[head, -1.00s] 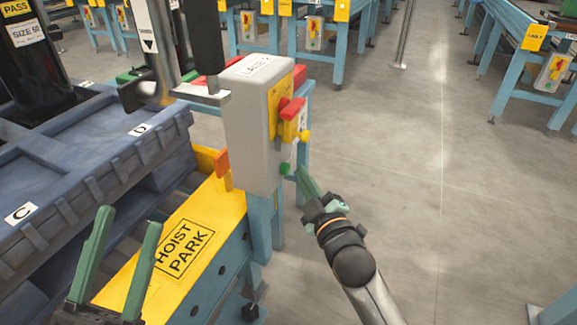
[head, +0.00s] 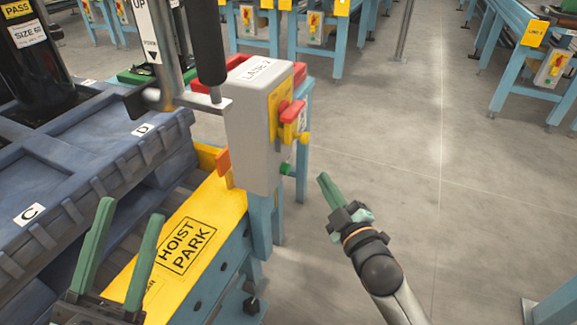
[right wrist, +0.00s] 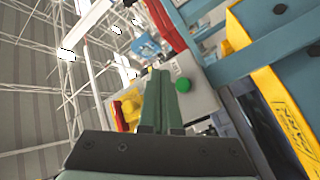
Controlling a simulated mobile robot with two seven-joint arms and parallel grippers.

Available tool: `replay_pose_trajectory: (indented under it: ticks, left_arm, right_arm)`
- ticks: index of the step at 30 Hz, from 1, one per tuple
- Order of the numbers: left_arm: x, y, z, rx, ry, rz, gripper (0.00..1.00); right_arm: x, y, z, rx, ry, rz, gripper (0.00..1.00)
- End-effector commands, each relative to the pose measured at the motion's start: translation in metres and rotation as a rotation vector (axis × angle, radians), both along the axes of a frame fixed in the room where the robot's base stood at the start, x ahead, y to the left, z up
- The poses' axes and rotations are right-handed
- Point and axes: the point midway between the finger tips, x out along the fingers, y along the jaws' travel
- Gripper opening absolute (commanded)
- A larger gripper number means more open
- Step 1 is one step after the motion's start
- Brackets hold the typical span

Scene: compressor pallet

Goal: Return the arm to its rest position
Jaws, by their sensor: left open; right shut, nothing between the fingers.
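My right gripper (head: 328,188) is shut and empty over open grey floor, to the right of the grey control box (head: 252,125) and apart from it. Its green fingers also show closed together in the right wrist view (right wrist: 160,95), with the box's green button (right wrist: 183,85) just beyond them. The box carries a red handle (head: 291,110) on a yellow plate, a yellow knob (head: 304,138) and a green button (head: 285,168). My left gripper (head: 130,208) is open and empty at the lower left, in front of the yellow hoist park plate (head: 205,210).
A blue ribbed pallet (head: 85,165) marked C and D fills the left, with a black compressor (head: 35,60) on it. A hoist handle (head: 207,45) hangs beside the control box. Blue benches (head: 525,65) stand at the back right. The floor (head: 430,200) at right is clear.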

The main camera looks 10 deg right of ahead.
Motion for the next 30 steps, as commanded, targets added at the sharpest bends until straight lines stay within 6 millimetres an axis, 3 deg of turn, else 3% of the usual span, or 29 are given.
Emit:
replay_pose_trajectory:
  ticks: [22,26,30]
  left_arm:
    - [0.001,0.001,0.0,-0.01,0.003,0.005,0.5]
    - [0.001,0.001,0.0,-0.008,-0.001,0.007,0.5]
    - [0.0,0.003,0.001,-0.008,-0.009,0.011,0.5]
  right_arm:
    - [-0.002,0.001,0.002,0.007,-0.008,0.006,0.0]
    - [-0.027,0.01,0.027,0.088,-0.085,0.07,0.0]
    - [-0.084,0.028,0.081,0.263,-0.238,0.22,0.0]
